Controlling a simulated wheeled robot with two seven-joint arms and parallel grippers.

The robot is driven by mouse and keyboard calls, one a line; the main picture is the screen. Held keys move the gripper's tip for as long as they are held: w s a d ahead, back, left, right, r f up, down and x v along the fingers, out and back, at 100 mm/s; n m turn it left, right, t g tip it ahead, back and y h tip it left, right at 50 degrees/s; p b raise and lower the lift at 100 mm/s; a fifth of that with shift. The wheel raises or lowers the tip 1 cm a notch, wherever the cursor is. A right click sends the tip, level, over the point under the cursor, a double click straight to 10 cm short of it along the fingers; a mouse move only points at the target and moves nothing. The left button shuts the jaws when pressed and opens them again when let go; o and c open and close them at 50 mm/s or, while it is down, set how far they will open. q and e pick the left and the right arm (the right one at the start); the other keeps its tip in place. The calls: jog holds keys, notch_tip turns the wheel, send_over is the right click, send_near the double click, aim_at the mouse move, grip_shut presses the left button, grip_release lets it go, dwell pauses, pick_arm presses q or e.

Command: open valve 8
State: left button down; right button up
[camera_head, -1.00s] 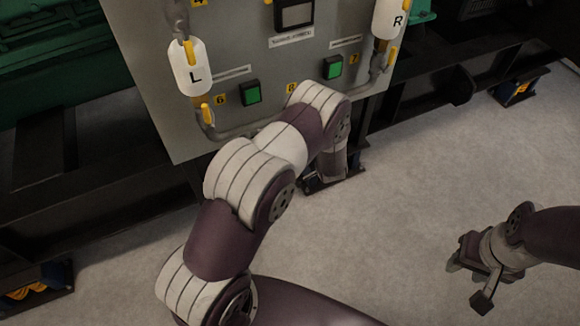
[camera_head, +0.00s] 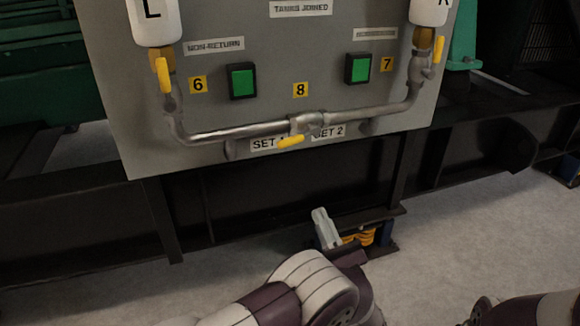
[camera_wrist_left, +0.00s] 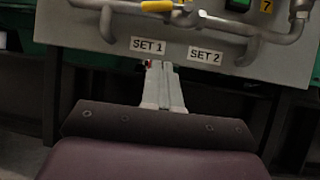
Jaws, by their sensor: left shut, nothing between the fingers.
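Valve 8 sits mid-way on the grey horizontal pipe below the yellow "8" label (camera_head: 300,90). Its yellow lever (camera_head: 290,142) points left, roughly along the pipe with a slight tilt; the lever also shows at the top of the left wrist view (camera_wrist_left: 157,6). My left gripper (camera_head: 321,214) is below the panel and below the valve, apart from it, its fingers pointing up. In the left wrist view the fingers (camera_wrist_left: 163,66) are together and empty, below the "SET 1" and "SET 2" labels. Only part of my right arm shows at the lower right; its gripper is out of view.
Valve 6's yellow lever (camera_head: 164,75) and valve 7's yellow lever (camera_head: 438,49) hang near vertical at the pipe's ends. Green buttons (camera_head: 242,80) and (camera_head: 358,68) sit on the grey panel (camera_head: 150,150).

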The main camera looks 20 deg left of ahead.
pick_arm(q)
jog(key=n, duration=0.2)
jog(key=b, duration=0.6)
send_near(298, 138)
jog(key=shift+w+a+r, duration=0.65)
jog(key=shift+w+a, duration=1.6)
jog(key=shift+a, duration=0.2)
jog(key=shift+n, duration=0.3)
pick_arm(e)
notch_tip(298, 138, down, 6)
jog(key=shift+r, duration=0.2)
pick_arm(q)
jog(key=shift+w, duration=0.1)
pick_arm(e)
jog(key=shift+s, duration=0.1)
